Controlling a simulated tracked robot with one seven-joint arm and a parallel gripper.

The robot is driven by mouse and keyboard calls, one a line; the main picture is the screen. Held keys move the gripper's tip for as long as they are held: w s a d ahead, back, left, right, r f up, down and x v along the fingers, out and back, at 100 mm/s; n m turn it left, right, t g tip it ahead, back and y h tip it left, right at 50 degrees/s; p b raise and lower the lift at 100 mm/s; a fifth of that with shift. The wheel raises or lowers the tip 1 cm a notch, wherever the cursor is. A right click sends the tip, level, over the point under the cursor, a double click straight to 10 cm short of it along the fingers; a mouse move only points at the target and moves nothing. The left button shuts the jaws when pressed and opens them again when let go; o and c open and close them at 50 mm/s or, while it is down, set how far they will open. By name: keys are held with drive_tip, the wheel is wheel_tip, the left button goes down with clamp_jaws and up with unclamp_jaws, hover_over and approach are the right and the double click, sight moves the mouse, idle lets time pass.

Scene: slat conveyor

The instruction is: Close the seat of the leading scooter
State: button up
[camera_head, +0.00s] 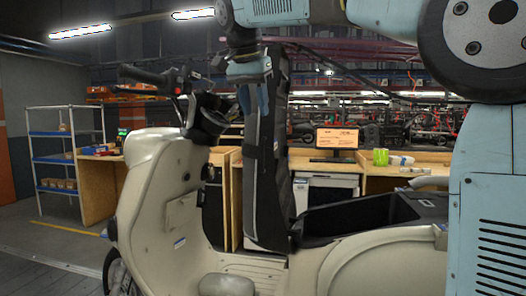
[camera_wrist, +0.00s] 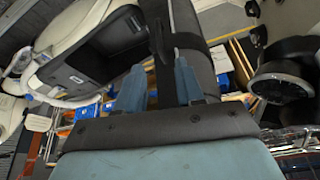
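The cream scooter (camera_head: 165,220) stands side-on in the head view, its handlebar to the left. Its black seat (camera_head: 267,190) is raised and stands nearly upright over the front end of the open storage bay (camera_head: 370,217). My gripper (camera_head: 255,112) points down at the upper part of the seat, its blue fingers overlapping the seat's left edge in the picture. In the wrist view the fingers (camera_wrist: 158,85) are apart, with part of the dark seat (camera_wrist: 195,45) showing between and behind them. Whether they touch the seat is unclear. The open bay (camera_wrist: 100,50) shows at upper left.
The handlebar and dark headlight area (camera_head: 208,115) are close left of my gripper. Behind the scooter are wooden workbenches (camera_head: 100,185) with a monitor (camera_head: 337,138), and a blue shelf rack (camera_head: 65,155). My arm occupies the upper right.

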sight(262, 145)
drive_tip(key=x, duration=1.3)
drive_tip(key=shift+s, duration=0.1)
drive_tip(key=shift+c, duration=0.4)
clamp_jaws()
